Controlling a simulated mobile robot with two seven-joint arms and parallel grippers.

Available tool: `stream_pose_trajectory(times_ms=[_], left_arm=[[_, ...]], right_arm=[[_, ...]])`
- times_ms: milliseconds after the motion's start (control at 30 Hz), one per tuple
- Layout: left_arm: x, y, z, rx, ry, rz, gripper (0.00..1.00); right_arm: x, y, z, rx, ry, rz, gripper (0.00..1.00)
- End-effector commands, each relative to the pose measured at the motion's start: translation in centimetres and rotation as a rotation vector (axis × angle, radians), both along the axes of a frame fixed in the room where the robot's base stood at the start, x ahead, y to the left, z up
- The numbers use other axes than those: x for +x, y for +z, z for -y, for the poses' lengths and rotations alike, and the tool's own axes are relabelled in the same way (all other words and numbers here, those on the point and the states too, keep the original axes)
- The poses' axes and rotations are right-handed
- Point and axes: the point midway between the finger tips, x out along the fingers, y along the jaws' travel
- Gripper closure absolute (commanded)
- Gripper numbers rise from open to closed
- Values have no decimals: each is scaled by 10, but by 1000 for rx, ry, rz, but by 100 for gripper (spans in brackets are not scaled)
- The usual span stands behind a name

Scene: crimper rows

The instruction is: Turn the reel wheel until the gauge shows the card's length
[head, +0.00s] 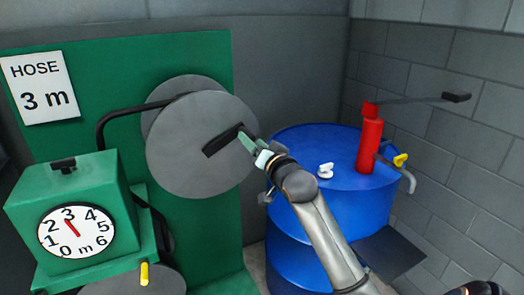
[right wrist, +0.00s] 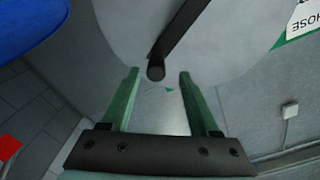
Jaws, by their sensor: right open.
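The grey reel wheel (head: 190,165) stands in front of the green panel, with a dark crank bar (head: 222,141) on its face. The crank's handle (right wrist: 156,70) shows in the right wrist view, in line with the gap between my open fingertips. My right gripper (head: 243,139) is open beside the handle's end; I cannot tell whether it touches. The fingers also show in the right wrist view (right wrist: 159,76). The card (head: 40,88) reads "HOSE 3 m". The gauge (head: 75,230) has a red needle pointing between 2 and 3, nearer 3. My left gripper is out of view.
A blue drum (head: 322,165) stands right of the wheel. On it are a red pump (head: 370,145) with a long lever (head: 415,99) and a small white fitting (head: 325,171). A black hose (head: 120,118) curves left of the wheel. A yellow lever (head: 144,273) is below the gauge box (head: 75,185).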

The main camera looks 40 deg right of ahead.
Motion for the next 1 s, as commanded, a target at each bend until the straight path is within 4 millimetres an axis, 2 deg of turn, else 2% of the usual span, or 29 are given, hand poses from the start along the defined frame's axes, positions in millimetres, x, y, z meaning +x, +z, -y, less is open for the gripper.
stream_pose_trajectory(times_ms=[100, 333, 1000], left_arm=[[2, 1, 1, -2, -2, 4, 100], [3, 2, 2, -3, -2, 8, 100], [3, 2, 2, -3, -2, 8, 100]], right_arm=[[-20, -1, -4, -1, 0, -2, 38], [-41, -1, -9, 1, -3, -3, 38], [-44, -1, -9, 0, -3, -3, 38]])
